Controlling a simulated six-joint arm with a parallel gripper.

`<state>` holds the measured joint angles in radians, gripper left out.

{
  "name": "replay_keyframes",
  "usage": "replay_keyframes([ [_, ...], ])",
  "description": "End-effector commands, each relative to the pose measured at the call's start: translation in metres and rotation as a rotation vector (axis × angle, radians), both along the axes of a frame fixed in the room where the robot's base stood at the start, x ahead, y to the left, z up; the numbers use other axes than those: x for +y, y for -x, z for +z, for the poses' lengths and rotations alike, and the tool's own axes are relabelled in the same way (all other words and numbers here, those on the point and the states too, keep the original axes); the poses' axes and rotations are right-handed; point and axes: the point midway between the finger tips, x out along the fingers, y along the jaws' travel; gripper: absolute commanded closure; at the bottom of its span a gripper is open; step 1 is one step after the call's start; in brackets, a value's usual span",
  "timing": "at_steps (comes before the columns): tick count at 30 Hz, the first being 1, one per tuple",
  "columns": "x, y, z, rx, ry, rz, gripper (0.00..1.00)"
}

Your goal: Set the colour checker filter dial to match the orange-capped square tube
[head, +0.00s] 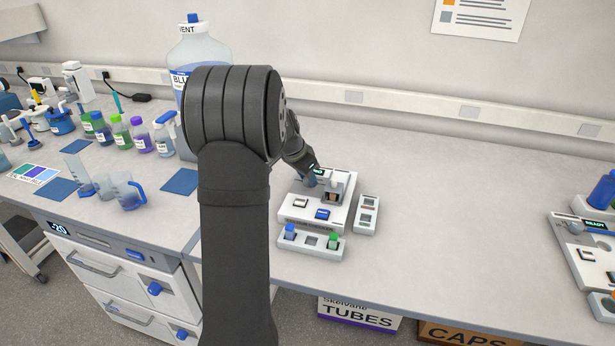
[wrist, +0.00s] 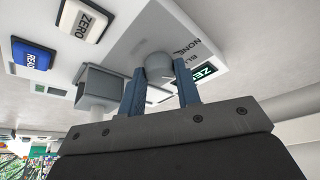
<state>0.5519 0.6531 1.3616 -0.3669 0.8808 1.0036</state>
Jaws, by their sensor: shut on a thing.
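The white colour checker (head: 300,211) stands on the bench with a white and a blue button on top. Its grey filter dial (wrist: 158,67) sits between the two blue fingers of my gripper (wrist: 160,92), which is shut on it. The labels NONE and BLUE show beside the dial; other positions and the pointer are hidden. A grey square tube holder (wrist: 101,88) is next to the dial. In the head view my gripper (head: 313,178) is low over the checker's back. I cannot make out an orange-capped square tube in either view.
A small rack (head: 310,254) in front of the checker holds a blue-capped tube (head: 290,231) and a green-capped tube (head: 333,240). A narrow block (head: 366,216) stands to the right. Bottles stand at the left; another device (head: 580,250) is at far right. The bench between is clear.

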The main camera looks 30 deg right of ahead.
Motion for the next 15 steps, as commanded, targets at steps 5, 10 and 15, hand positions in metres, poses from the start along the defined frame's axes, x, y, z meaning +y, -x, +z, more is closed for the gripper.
replay_keyframes([
  [5, 0.0001, -0.0020, 0.0002, 0.000, 0.000, -0.168, 0.92],
  [10, 0.0002, -0.0033, -0.0002, 0.000, 0.000, -0.329, 0.92],
  [15, 0.0000, -0.0043, -0.0004, 0.000, -0.001, -0.491, 0.92],
])
